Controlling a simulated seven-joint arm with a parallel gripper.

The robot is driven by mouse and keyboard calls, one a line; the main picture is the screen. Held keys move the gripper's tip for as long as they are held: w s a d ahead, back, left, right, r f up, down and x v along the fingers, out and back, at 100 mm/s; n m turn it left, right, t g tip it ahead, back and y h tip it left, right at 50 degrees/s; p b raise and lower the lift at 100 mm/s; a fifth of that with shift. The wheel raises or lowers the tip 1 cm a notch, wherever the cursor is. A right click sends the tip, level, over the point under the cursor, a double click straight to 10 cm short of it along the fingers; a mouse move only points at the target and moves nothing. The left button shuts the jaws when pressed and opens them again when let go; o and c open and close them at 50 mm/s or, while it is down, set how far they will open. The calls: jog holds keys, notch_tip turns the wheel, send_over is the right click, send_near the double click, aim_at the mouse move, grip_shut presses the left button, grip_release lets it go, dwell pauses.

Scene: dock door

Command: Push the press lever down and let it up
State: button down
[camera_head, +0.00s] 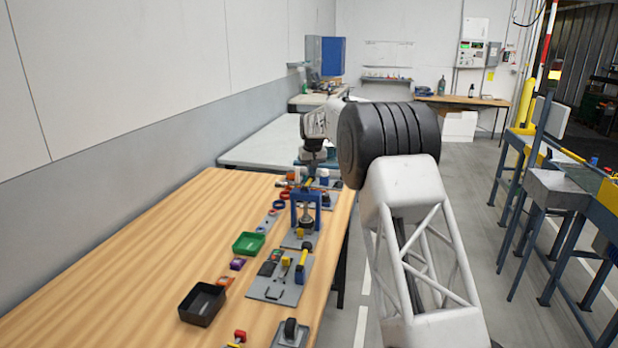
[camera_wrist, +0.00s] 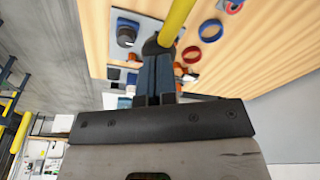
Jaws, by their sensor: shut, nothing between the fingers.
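The press has a blue frame (camera_head: 294,210) and stands on a grey plate on the wooden bench in the head view. Its lever shows in the wrist view as a thick yellow bar (camera_wrist: 178,22) with a dark knob (camera_wrist: 153,47) at its near end. In the head view the lever is mostly lost beneath my gripper (camera_head: 313,170), which points down above the press. In the wrist view my gripper (camera_wrist: 156,65) is shut and empty, with its fingertips at the knob. I cannot tell whether they touch it.
The wooden bench (camera_head: 150,260) holds a green tray (camera_head: 249,243), a black bin (camera_head: 202,304) and a grey tool board (camera_head: 262,288) in front of the press. Blue and red rings (camera_wrist: 210,30) lie near the lever. The bench's left part is clear.

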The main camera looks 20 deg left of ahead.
jog(key=shift+f, duration=1.1)
dwell(0.9)
jog(key=shift+r, duration=0.1)
dwell(0.6)
notch_tip(320, 180, up, 10)
dwell(1.7)
dwell(0.3)
